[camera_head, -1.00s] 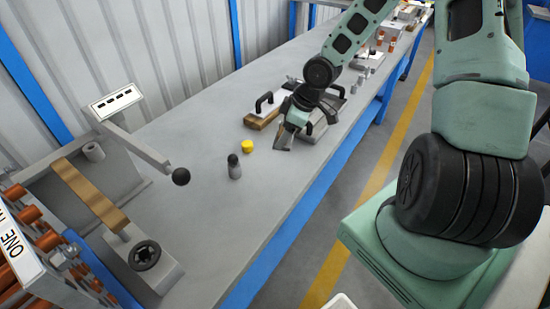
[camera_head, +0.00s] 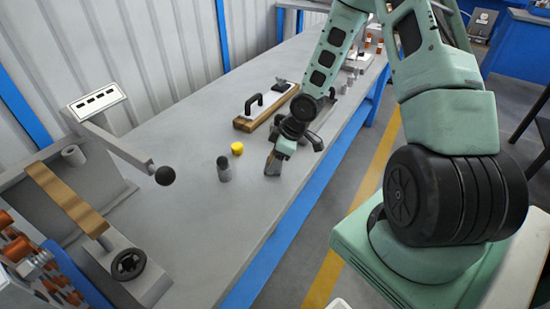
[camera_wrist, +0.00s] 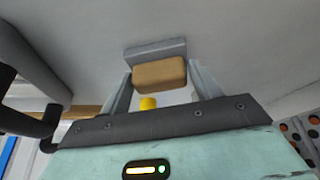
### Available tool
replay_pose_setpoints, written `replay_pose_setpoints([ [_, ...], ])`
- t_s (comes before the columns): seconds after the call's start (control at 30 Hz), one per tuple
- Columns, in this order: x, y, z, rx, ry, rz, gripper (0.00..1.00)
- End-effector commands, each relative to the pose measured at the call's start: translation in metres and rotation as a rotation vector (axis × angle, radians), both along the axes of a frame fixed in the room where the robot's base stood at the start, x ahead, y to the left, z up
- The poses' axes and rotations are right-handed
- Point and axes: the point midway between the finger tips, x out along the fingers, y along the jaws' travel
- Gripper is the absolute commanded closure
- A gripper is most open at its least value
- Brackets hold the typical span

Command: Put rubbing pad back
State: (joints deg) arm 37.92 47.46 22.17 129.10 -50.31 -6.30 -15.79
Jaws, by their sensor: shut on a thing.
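A small tan block with a grey plate along its far side, which looks like the rubbing pad (camera_wrist: 158,74), sits between my gripper's fingers in the wrist view. My gripper (camera_wrist: 160,84) is shut on it. In the head view my gripper (camera_head: 273,164) is low over the grey bench, to the right of a yellow cap. The pad is small there and mostly hidden by the fingers. I cannot tell whether it touches the bench.
The yellow cap (camera_head: 237,148) and a dark-topped grey cylinder (camera_head: 224,169) stand left of my gripper. A long wooden block with a black handle (camera_head: 255,102) lies behind. A machine lever with a black ball (camera_head: 165,175) juts out at left. The near bench (camera_head: 215,230) is clear.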

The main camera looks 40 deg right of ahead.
Motion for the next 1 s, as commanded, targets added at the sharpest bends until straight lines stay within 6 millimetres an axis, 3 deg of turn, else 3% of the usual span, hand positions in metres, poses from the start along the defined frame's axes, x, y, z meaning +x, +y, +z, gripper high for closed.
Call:
replay_pose_setpoints([
  [0.1,0.000,0.000,-0.003,0.000,0.000,0.000,0.62],
  [0.13,0.000,0.000,-0.002,0.000,0.000,0.000,0.32],
  [0.2,0.000,0.000,-0.002,0.000,0.000,0.000,0.15],
  [0.57,0.000,-0.001,0.004,0.000,-0.001,-0.001,0.15],
  [1.0,-0.023,-0.022,0.078,0.003,0.000,-0.005,0.15],
])
